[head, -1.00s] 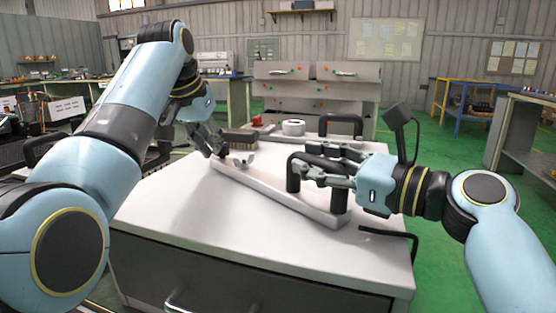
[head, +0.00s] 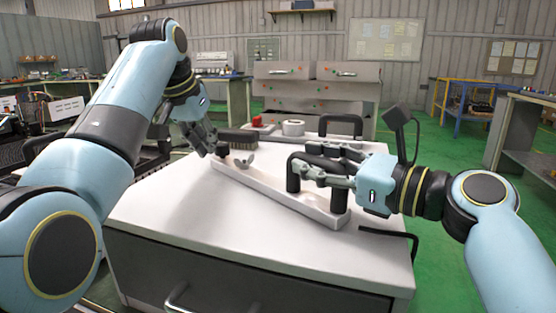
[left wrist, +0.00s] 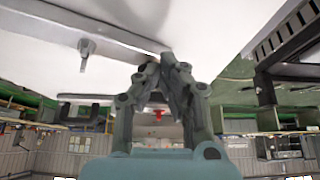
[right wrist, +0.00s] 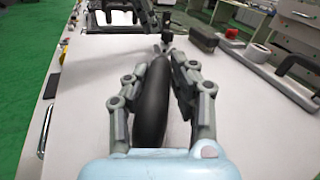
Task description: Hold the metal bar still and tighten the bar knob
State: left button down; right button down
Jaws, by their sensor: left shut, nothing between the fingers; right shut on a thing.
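The pale metal bar (head: 265,188) lies diagonally across the white tabletop. A grey winged bar knob (head: 244,161) stands near its far left end; the knob also shows in the left wrist view (left wrist: 86,48). A black handle (head: 293,178) rises at the bar's near right end. My right gripper (head: 305,172) is shut on this handle, which runs between its fingers in the right wrist view (right wrist: 152,105). My left gripper (head: 217,150) is shut and empty, fingertips pointing down by the bar's far left end. It is beside the knob, apart from it.
A brush (head: 238,138), a red-topped item (head: 257,121) and a white roll (head: 293,127) sit at the table's back. The front left of the tabletop (head: 180,215) is clear.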

pick_arm(q)
notch_tip(320, 180, up, 6)
jog(key=shift+f, duration=0.1)
dwell(0.4)
jog(key=shift+s+d+f, duration=0.1)
jog(key=shift+d+f, duration=0.3)
jog(key=shift+f, duration=0.6)
jog(key=shift+s+d+f, duration=0.1)
jog(key=shift+d+f, duration=0.35)
jog(key=shift+f, duration=0.6)
jog(key=shift+s+d+f, duration=0.1)
jog(key=shift+d+f, duration=0.3)
jog(key=shift+f, duration=0.6)
jog(key=shift+w+a, duration=0.1)
jog(key=shift+w, duration=0.6)
jog(key=shift+a, duration=0.2)
